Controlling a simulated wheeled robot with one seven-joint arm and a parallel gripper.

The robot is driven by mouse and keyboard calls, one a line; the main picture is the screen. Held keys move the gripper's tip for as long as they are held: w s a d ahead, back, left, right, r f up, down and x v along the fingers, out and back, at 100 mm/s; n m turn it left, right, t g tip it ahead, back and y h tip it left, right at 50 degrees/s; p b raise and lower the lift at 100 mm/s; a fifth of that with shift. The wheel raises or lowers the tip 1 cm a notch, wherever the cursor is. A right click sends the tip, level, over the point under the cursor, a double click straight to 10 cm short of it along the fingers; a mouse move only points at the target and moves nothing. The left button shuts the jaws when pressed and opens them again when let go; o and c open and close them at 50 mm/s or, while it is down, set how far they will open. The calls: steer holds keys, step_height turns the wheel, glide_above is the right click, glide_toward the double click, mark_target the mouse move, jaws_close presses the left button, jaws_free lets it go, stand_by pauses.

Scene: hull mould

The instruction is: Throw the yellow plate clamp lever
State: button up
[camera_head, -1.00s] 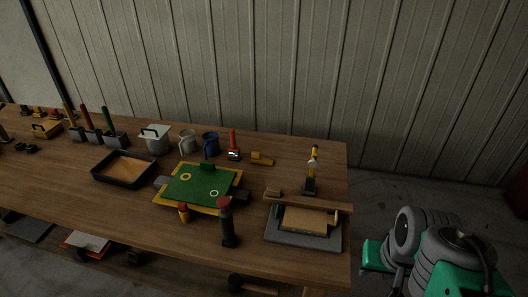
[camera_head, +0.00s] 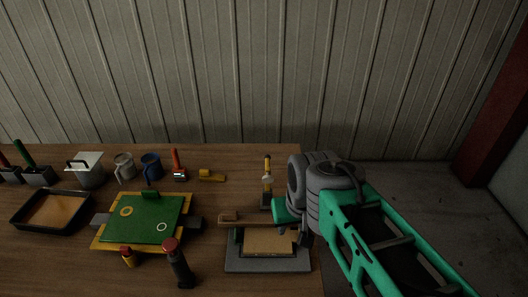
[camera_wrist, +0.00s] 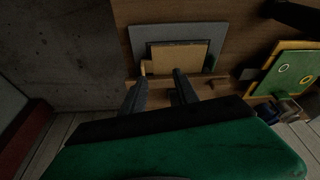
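The clamp lever with a yellow handle (camera_head: 267,165) stands upright on a dark base at the back right of the bench, in the head view. A light-coloured piece sits partway up it. In front of it is a grey plate (camera_head: 245,265) with a tan block (camera_head: 268,241) on top and a wooden bar (camera_head: 245,222) across the back. My gripper (camera_wrist: 160,82) is open and empty in the wrist view, its two dark fingers apart near the tan block's edge. In the head view my gripper is just right of the lever, its fingertips mostly hidden. I cannot make out the lever in the wrist view.
A green board in a yellow frame (camera_head: 100,243) lies to the left. A dark red-topped tool (camera_head: 178,265) stands before it. The bench's right edge is close to my arm.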

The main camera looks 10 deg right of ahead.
steer(key=w+r+m+b, duration=0.1)
steer(key=w+r+b, duration=0.25)
steer(key=w, duration=1.15)
steer(key=m+t, duration=0.1)
glide_toward(268, 161)
steer(key=shift+w+a+f+h+b, duration=0.1)
steer(key=shift+a+f+h+b, duration=0.1)
steer(key=shift+f, duration=0.2)
steer(key=shift+a+f+h+b, duration=0.1)
steer(key=shift+f+b, duration=0.05)
steer(key=shift+f, duration=0.25)
steer(key=x, duration=0.7)
steer(key=shift+w+f, duration=0.1)
steer(key=shift+w, duration=0.05)
steer(key=shift+c, duration=0.5)
jaws_close()
